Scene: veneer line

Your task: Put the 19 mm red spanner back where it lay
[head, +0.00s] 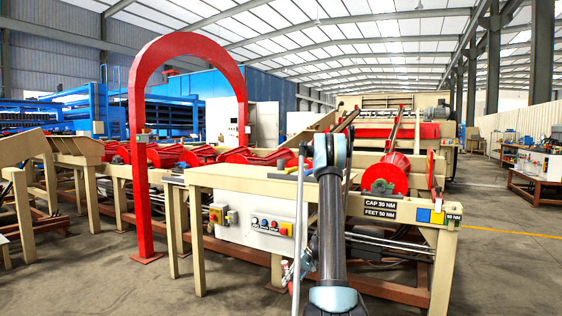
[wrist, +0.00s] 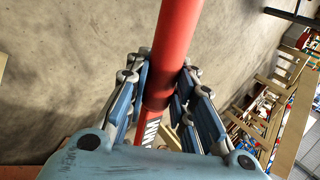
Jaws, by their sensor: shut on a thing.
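The red spanner (wrist: 177,45) shows in the wrist view as a long red bar with a thicker collar. White letters reading like "MM" show on its lower part. My gripper (wrist: 166,88) is shut on it, with blue-padded fingers on both sides of the bar. Both ends of the spanner are out of view or hidden, and grey floor shows behind it. In the head view my arm stands upright in front of the cream bench (head: 235,178). A thin red and grey upright bar shows just left of it; I cannot tell if it is the spanner.
The bench carries a control box (head: 262,225) and a label plate (head: 380,208) reading "CAP 30 NM" and "FEET 50 NM". A red roller (head: 385,178) is just behind it. A red arch (head: 138,150) stands at left. The floor (head: 500,260) at right is clear.

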